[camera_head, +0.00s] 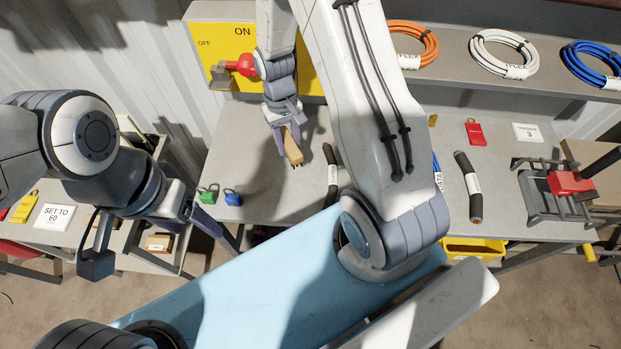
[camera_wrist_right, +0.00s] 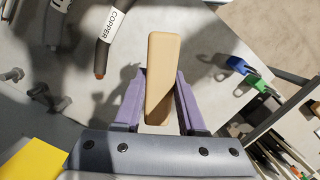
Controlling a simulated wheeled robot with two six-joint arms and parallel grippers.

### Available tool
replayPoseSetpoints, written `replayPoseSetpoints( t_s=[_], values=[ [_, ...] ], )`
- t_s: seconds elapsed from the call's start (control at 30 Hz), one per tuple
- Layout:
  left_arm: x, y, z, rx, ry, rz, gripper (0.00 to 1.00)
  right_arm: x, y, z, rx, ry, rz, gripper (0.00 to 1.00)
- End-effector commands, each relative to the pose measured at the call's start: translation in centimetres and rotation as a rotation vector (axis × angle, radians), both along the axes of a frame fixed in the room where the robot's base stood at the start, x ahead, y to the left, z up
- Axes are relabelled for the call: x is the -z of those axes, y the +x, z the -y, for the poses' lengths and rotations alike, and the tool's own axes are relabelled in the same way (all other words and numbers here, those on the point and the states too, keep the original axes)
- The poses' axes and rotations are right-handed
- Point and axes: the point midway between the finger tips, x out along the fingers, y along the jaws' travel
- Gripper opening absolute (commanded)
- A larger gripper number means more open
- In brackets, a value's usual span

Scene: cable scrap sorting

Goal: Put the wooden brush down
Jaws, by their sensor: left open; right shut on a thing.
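The wooden brush (camera_head: 293,150) is a tan block held upright between the purple fingers of my right gripper (camera_head: 288,136), over the grey bench (camera_head: 240,140). In the right wrist view the brush (camera_wrist_right: 161,70) stands between both fingers of the right gripper (camera_wrist_right: 160,95), which is shut on it. Its bristles are mostly hidden, and I cannot tell whether it touches the bench. My left gripper (camera_head: 188,222) is at the left, open, away from the brush and partly hidden by its own wrist.
Green (camera_head: 209,194) and blue (camera_head: 232,197) padlocks lie at the bench's front left. A dark cable labelled COPPER (camera_wrist_right: 107,42) lies near the brush. A yellow ON/OFF panel (camera_head: 213,45) with a red handle stands behind. A rack (camera_head: 545,195) is at right.

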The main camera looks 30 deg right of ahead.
Motion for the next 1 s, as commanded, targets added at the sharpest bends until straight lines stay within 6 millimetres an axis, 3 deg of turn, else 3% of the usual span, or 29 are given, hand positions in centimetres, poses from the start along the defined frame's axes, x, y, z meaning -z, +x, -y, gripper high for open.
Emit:
replayPoseSetpoints(
  t_s=[0.03, 0.3, 0.53, 0.67, 1.0],
  values=[
    [2.3, 0.0, 0.0, 0.0, 0.001, -0.001, 0.7, 1.1, 0.0, 1.0, 0.049, -0.001, 0.006, 0.0],
    [9.2, 0.0, 0.0, 0.001, 0.001, -0.001, 0.7, 1.9, -1.9, 6.5, 0.363, -0.002, 0.007, 0.0],
    [11.6, 0.0, 0.0, 0.002, 0.001, -0.001, 0.7, 1.5, -3.5, 8.6, 0.514, 0.002, 0.002, 0.0],
    [11.5, 0.0, 0.0, 0.002, 0.0, 0.0, 0.7, 1.8, -3.6, 7.7, 0.528, 0.002, -0.004, 0.0],
    [10.3, 0.0, 0.0, 0.002, 0.0, 0.0, 0.7, 6.1, -1.7, 0.6, 0.526, 0.001, -0.006, 0.0]
  ],
)
